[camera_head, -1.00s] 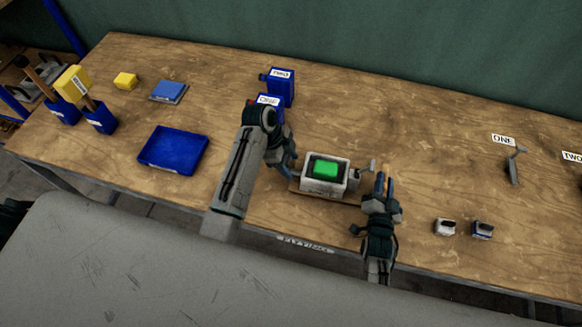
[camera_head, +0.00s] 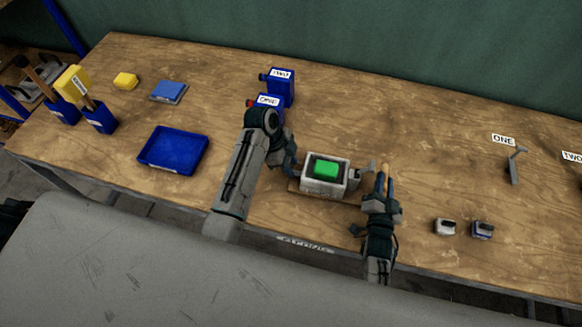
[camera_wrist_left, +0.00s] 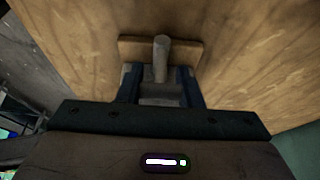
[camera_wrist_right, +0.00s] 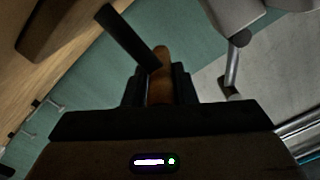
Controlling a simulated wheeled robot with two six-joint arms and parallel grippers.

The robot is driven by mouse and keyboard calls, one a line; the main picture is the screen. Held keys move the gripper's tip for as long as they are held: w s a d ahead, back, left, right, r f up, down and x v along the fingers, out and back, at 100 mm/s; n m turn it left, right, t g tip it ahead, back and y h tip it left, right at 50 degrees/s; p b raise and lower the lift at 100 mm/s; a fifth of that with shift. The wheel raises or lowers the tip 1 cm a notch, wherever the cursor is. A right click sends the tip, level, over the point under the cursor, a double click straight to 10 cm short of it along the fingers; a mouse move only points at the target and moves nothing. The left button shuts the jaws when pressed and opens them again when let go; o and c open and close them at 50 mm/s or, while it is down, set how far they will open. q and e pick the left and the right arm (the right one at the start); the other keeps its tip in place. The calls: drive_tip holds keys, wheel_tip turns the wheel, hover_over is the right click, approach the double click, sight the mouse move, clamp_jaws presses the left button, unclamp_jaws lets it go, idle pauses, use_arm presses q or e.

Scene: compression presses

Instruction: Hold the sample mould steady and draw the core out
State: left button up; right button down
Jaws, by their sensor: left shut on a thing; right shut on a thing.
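The sample mould (camera_head: 338,188) is a pale grey box with a bright green block (camera_head: 326,169) in its open top. It sits on a thin wooden board (camera_head: 296,188) near the table's front edge. My left gripper (camera_head: 291,167) is at its left side. In the left wrist view it is shut on a grey part (camera_wrist_left: 160,88) with a round peg above the board. A grey crank-like piece (camera_head: 366,167) sticks out at the mould's right. My right gripper (camera_head: 383,183) is shut on a brown handle (camera_wrist_right: 161,72), with a dark bar at its end. Whether that bar belongs to the core is unclear.
A blue tray (camera_head: 173,163) lies to the left. Two small blocks (camera_head: 445,226) (camera_head: 481,229) sit to the right. A grey handle (camera_head: 515,165) stands near the ONE label. Bare wood lies behind the mould.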

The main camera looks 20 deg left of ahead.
use_arm(q)
drive_tip(key=shift+a, duration=0.2)
use_arm(e)
drive_tip(key=shift+s+f, duration=0.15)
drive_tip(key=shift+f, duration=0.25)
use_arm(q)
drive_tip(key=shift+s+a, duration=0.1)
drive_tip(key=shift+a, duration=3.35)
drive_tip(key=o, duration=1.2)
drive_tip(key=shift+c, duration=0.2)
use_arm(e)
drive_tip(key=c, duration=1.2)
unclamp_jaws()
use_arm(q)
drive_tip(key=v, duration=1.2)
use_arm(e)
drive_tip(key=shift+o, duration=0.5)
drive_tip(key=shift+w+r, duration=0.2)
drive_tip(key=shift+s, duration=0.1)
